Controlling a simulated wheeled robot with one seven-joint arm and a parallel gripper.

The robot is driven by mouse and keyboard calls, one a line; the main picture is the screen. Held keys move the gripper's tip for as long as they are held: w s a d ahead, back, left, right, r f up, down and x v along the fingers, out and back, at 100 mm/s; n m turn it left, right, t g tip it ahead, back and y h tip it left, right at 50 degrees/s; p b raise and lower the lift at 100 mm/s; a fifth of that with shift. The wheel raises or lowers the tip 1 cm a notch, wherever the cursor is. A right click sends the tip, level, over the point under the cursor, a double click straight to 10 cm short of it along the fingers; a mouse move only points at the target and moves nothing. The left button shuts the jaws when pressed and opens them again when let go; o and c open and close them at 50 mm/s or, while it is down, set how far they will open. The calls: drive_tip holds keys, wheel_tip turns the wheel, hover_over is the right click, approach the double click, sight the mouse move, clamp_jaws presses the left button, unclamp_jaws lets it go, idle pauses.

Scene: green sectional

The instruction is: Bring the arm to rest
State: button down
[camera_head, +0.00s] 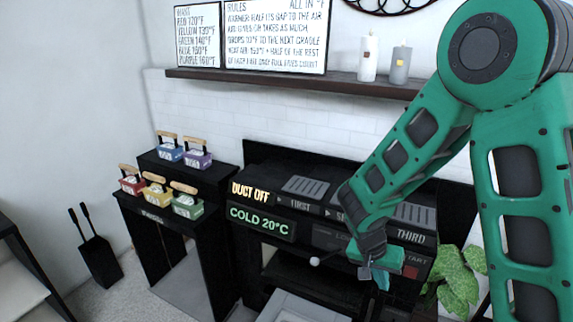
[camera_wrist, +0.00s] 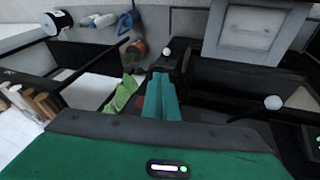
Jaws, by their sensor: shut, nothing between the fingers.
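My green arm (camera_head: 410,150) reaches down from the upper right in the head view. My gripper (camera_head: 378,278) is in front of the black unit (camera_head: 290,247), near its right end and below the "THIRD" label. Its fingers are shut together with nothing between them. In the wrist view the shut green fingers (camera_wrist: 161,98) point away from the camera, over dark surfaces and floor. The arm hides part of the unit's front and the middle label.
Several coloured boxes with wooden handles, such as the red one (camera_head: 132,184), stand on black stands at left. A shelf (camera_head: 290,80) holds two candles and signs. A leafy plant (camera_head: 458,280) is close right of my gripper. A black bin (camera_head: 98,262) stands on the floor.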

drive_tip(key=s+d+r+g+y, duration=0.1)
drive_tip(key=s+d+r+y, duration=0.1)
drive_tip(key=s+d+r, duration=1)
drive_tip(key=s+d+r+y, duration=0.2)
drive_tip(key=s+r, duration=0.5)
drive_tip(key=s, duration=0.5)
drive_tip(key=shift+s+d, duration=0.3)
drive_tip(key=shift+d, duration=0.15)
drive_tip(key=shift+w+f, duration=0.3)
drive_tip(key=shift+w, duration=0.35)
